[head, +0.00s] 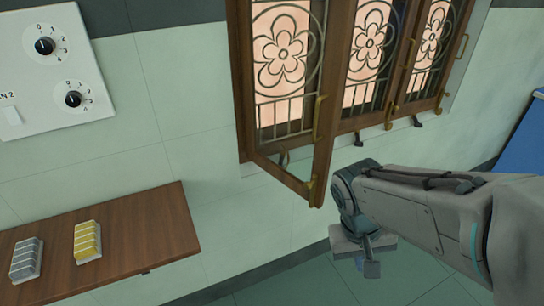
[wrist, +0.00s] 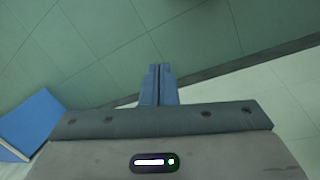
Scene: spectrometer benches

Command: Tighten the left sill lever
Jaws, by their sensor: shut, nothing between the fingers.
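A wooden window with flower grilles stands on the tiled wall in the head view. Below it are small dark sill levers: one at the middle (head: 358,139), one at the right (head: 416,121), and a dark shape (head: 283,158) at the left, seen behind the open sash (head: 295,184), which may be the left lever. Its setting is too small to tell. My gripper (head: 371,269) hangs below and to the right of the sash, apart from the levers. In the wrist view its blue fingers (wrist: 160,70) are together and empty, over the floor.
The open sash juts out from the wall between the left lever and my gripper. A wooden shelf (head: 150,228) with a grey block (head: 26,260) and a yellow block (head: 87,242) is at the left. A dial panel (head: 60,75) hangs above. A blue object (wrist: 38,125) stands at the wrist view's left.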

